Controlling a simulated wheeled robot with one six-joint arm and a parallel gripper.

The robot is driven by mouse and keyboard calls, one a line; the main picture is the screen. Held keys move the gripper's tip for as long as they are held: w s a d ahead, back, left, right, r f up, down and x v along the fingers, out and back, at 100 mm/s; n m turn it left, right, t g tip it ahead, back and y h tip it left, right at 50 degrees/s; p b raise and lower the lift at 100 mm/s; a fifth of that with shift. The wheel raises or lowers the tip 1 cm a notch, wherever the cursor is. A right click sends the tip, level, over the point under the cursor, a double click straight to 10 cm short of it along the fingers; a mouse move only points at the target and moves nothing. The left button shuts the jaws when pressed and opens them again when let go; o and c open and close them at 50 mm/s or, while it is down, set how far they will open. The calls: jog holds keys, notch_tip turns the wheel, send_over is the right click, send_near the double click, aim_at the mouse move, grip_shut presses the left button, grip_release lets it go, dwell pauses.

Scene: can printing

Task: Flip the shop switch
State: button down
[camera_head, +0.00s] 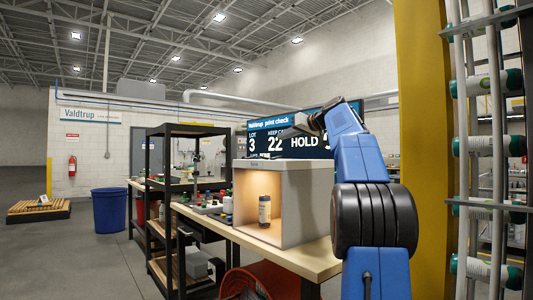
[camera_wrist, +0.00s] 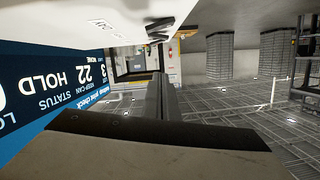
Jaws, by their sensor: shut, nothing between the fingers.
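I cannot make out a shop switch for certain in either view. My gripper (camera_head: 290,131) is raised in front of the print-check screen (camera_head: 290,136) in the head view, above the grey light box. In the wrist view my gripper (camera_wrist: 159,80) shows as narrow dark fingers, shut together with nothing between them. The wrist picture is turned over, with the screen (camera_wrist: 60,85) upside down at the left. A pale surface with lettering (camera_wrist: 100,22) and a small dark fitting (camera_wrist: 159,29) lie near the top; I cannot tell what the fitting is.
The grey light box (camera_head: 310,205) stands on a wooden bench (camera_head: 318,262) with a labelled can (camera_head: 264,210) inside. A black shelf rack (camera_head: 153,215) and a blue bin (camera_head: 109,210) stand left. A yellow post (camera_head: 425,120) and can rack (camera_head: 463,180) are close right.

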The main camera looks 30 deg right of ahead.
jog(key=shift+w, duration=0.1)
jog(key=x, duration=1)
jog(key=shift+a, duration=0.1)
jog(key=shift+a+f, duration=0.1)
jog(key=shift+f, duration=0.4)
jog(key=shift+a+f, duration=0.15)
jog(key=shift+f, duration=0.55)
jog(key=shift+a+f, duration=0.15)
jog(key=shift+f, duration=0.55)
jog(key=shift+a+f, duration=0.1)
jog(key=shift+f+n, duration=0.15)
jog(key=shift+n, duration=0.15)
jog(key=shift+a, duration=0.15)
